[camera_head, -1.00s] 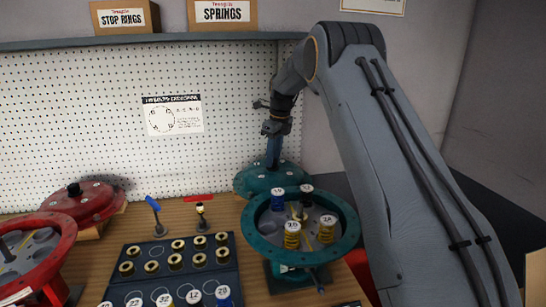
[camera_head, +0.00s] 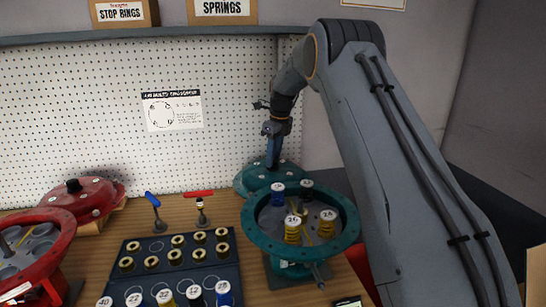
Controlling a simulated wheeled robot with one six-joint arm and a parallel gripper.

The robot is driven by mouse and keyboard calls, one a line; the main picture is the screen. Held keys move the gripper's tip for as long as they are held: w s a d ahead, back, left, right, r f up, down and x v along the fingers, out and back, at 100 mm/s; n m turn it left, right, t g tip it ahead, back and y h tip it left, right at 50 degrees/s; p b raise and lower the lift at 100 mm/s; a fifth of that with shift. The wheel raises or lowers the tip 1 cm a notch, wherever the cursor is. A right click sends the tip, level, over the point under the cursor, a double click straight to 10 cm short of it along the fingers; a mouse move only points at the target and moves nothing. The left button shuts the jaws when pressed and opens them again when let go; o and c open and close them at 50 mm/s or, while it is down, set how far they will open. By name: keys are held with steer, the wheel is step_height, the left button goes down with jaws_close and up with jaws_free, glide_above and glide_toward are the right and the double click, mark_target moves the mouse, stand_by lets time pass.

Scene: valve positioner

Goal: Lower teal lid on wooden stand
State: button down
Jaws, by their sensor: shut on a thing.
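The teal lid (camera_head: 257,181) is at the back of the bench, behind the teal housing. My gripper (camera_head: 273,160) points down from above and is shut on the lid's top, its fingertips partly hidden. The lid looks about level. The teal housing hides its near right edge. No wooden stand shows under the lid, so I cannot tell whether the lid touches one.
The open teal housing (camera_head: 256,234) holds several springs in front of the lid. A dark tray (camera_head: 139,250) of parts lies to its left, with two small tools behind. A red lid (camera_head: 87,202) and red housing (camera_head: 52,224) stand at far left. A pegboard (camera_head: 80,120) is behind.

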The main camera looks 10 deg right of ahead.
steer(key=shift+w, duration=0.1)
stand_by(0.3)
steer(key=c, duration=1.4)
jaws_free()
steer(key=shift+o, duration=0.6)
steer(key=shift+f, duration=0.3)
steer(key=shift+s+d+r+b, duration=0.15)
steer(key=shift+r+b, duration=0.25)
steer(key=shift+r, duration=0.95)
steer(key=shift+s+d+r+b, duration=0.15)
steer(key=shift+r+b, duration=0.3)
steer(key=shift+r, duration=0.9)
steer(key=shift+s+d+r+b, duration=0.15)
steer(key=shift+r+b, duration=0.25)
steer(key=shift+r, duration=0.95)
